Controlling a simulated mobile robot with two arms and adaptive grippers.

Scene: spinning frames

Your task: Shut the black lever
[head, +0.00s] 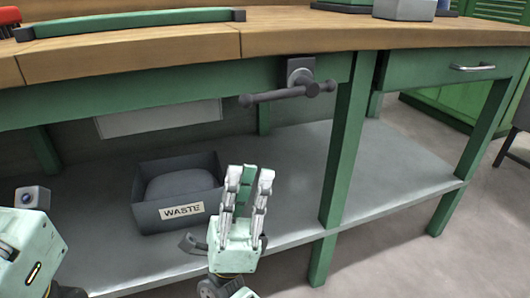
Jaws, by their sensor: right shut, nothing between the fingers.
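The dark grey to black lever (288,93) is a bar with a rounded knob at its left end. It runs roughly level across the front of a grey mount (300,70) on the green apron of the workbench. A piece of my left arm shows at the bottom left edge; the left gripper's fingers are out of view.
The wooden workbench top (180,50) carries a green bar (130,20) and a grey box (405,8). A dark WASTE bin (180,212) stands on the grey lower shelf (290,150). A green table leg (345,150) is right of the lever. A drawer handle (472,67) is farther right.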

